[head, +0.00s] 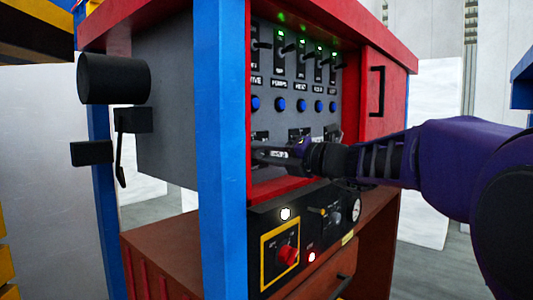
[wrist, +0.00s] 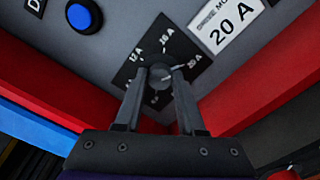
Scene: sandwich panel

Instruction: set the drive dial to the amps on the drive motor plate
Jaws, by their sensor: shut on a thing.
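The drive dial (wrist: 160,74) is a small round grey knob on a black scale plate in the wrist view. The scale reads 12 A, 16 A and 20 A; a lower mark is partly hidden by a finger. A pale line on the knob's right side seems to point towards 20 A. The drive motor plate (wrist: 232,24), white with black print, reads 20 A; its top line is partly cut off. My gripper (wrist: 159,85) is shut on the dial, one finger on each side. In the head view my gripper (head: 270,153) reaches the panel's lower left and hides the dial.
A blue button (wrist: 83,16) sits up and left of the dial. Red frame edges (wrist: 245,95) run close on both sides of my gripper. In the head view a blue post (head: 222,150) stands just left, and a red knob (head: 287,255) lies below.

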